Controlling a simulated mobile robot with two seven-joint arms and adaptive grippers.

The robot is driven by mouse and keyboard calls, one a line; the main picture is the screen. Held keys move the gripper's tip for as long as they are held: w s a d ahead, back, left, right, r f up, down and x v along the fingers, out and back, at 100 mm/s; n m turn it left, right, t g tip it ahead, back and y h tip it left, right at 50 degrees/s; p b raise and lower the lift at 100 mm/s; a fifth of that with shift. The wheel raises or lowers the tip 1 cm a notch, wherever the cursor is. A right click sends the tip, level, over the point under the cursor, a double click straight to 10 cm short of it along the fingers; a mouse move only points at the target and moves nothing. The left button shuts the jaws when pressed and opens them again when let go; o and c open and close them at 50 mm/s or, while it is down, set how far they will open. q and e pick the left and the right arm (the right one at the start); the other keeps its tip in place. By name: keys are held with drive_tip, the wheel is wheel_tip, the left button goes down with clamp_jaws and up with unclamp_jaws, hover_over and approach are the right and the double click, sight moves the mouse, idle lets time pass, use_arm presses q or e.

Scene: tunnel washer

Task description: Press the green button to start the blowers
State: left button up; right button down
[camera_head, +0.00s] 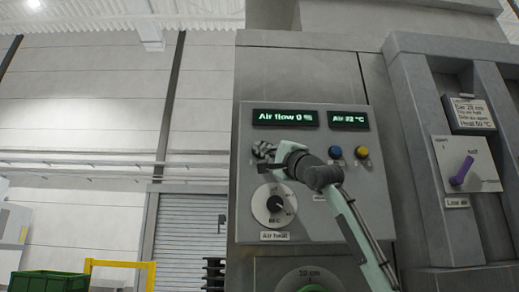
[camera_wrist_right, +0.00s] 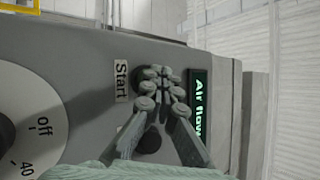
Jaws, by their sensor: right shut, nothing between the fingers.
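The grey control panel (camera_head: 318,228) fills the centre of the head view. My right gripper (camera_head: 262,150) is shut and empty at the panel's upper left, below the air flow display (camera_head: 285,118). In the right wrist view its fingertips (camera_wrist_right: 160,84) are together beside the "Start" label (camera_wrist_right: 121,81), over a dark round part that they mostly cover. No green button face shows clearly; the gripper hides that spot. I cannot tell whether the fingertips touch the panel. The display reads "Air flow 0 %". My left gripper is not in view.
A blue button (camera_head: 335,152) and a yellow button (camera_head: 361,152) sit to the right of my gripper. The white air heat dial (camera_head: 273,205) is below it. A purple lever (camera_head: 462,171) is on the unit at right. Open room lies left of the panel.

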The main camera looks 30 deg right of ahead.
drive_tip(key=shift+s+a+b, duration=0.45)
drive_tip(key=shift+s+b, duration=0.1)
drive_tip(key=shift+s, duration=0.25)
drive_tip(key=s+a, duration=0.1)
drive_tip(key=s+b, duration=0.1)
drive_tip(key=s, duration=0.1)
drive_tip(key=s+a+b, duration=0.1)
drive_tip(key=shift+s+a, duration=0.15)
drive_tip(key=shift+a, duration=0.15)
drive_tip(key=shift+f, duration=0.1)
idle(0.6)
